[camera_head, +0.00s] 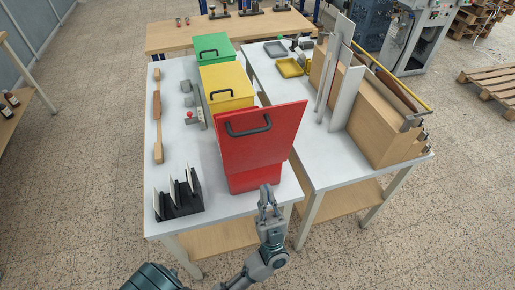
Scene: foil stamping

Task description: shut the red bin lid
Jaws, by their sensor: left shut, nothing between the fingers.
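The red bin (258,180) stands at the near end of the left white table. Its red lid (262,148) is raised and stands steeply up from the bin, with its black handle (248,128) near the top edge, facing me. The lid hides the bin's opening. My left gripper (266,189) is in front of the bin's lower near side, below the lid; its fingers are shut and empty. I cannot tell whether it touches the bin. My right gripper is not in view.
A yellow bin (227,82) and a green bin (213,47) stand behind, lids down. A black rack (180,203) with upright plates is at the near left. Free tabletop lies left of the red bin.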

